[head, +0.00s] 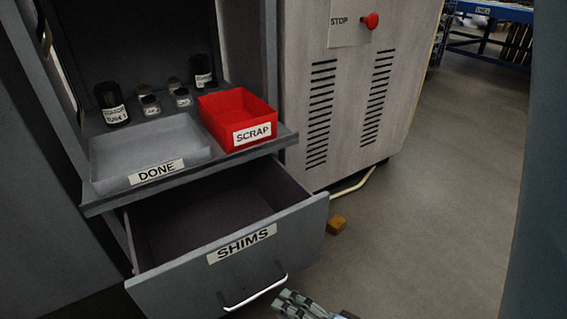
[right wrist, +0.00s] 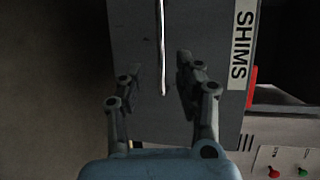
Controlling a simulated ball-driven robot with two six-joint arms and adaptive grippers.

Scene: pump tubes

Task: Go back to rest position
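The SHIMS drawer (head: 228,262) is pulled open under the bench shelf, and the part of its inside that shows looks empty. Its bar handle (head: 255,292) is on the front face. My right gripper (head: 290,299) is at the bottom edge of the head view, just right of the handle. In the right wrist view my right gripper (right wrist: 155,78) is open, with its two fingers apart and nothing held. The handle (right wrist: 162,50) shows between the fingers there, and I cannot tell how far off it is. My left gripper is not in view.
On the shelf sit a grey DONE tray (head: 150,150), a red SCRAP bin (head: 237,115) and several dark jars. A grey cabinet (head: 350,95) with a red stop button (head: 370,21) stands to the right. A small brown block (head: 337,225) lies on the open floor.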

